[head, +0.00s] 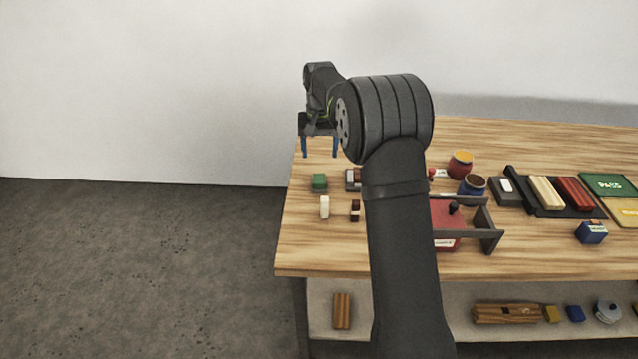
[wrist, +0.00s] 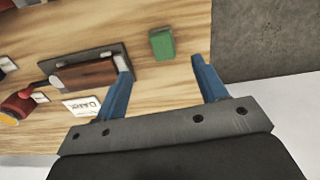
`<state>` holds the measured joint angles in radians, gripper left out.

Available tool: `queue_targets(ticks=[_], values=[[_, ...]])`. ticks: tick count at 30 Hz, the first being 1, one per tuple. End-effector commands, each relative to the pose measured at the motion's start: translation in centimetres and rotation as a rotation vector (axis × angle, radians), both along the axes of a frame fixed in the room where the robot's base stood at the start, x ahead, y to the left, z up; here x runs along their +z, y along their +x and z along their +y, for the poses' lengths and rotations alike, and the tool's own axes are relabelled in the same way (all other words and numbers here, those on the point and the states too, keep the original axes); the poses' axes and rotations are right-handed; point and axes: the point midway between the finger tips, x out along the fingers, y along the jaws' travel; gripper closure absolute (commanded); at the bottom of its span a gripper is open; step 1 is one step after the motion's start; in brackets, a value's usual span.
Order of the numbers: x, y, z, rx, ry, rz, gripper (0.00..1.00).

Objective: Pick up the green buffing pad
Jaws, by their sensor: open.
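The green buffing pad (head: 319,182) lies on the wooden bench top near its left edge in the head view. It also shows in the wrist view as a small green block (wrist: 162,43) at the upper middle. My gripper (head: 320,154) is above the bench in the head view, apart from the pad. Its two blue fingers are spread and empty in the wrist view (wrist: 160,67), with the pad beyond the fingertips. Nothing hides the pad in either view.
A brown block on a dark tray (wrist: 119,49) lies beside the pad. A cream block (head: 324,207) and a dark red block (head: 355,210) stand nearer the front. A red box (head: 444,221) and pots (head: 460,163) are to the right. The bench's left edge is close.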

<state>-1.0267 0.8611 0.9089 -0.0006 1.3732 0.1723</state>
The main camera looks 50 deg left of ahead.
Motion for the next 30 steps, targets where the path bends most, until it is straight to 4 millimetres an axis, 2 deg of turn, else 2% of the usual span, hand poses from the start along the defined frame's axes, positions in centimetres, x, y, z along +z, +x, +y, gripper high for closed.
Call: queue_targets(ticks=[3, 9, 19, 27, 30], values=[[-2.8, 0.0, -0.1, -0.001, -0.003, 0.003, 0.35], [-6.4, 0.0, 0.0, -0.001, -0.001, 0.001, 0.35], [-8.6, 0.0, 0.0, -0.002, -0.001, 0.001, 0.35], [-12.4, 0.0, 0.2, -0.002, 0.001, 0.001, 0.35], [-12.9, 0.0, 0.2, -0.002, 0.002, -0.001, 0.35]])
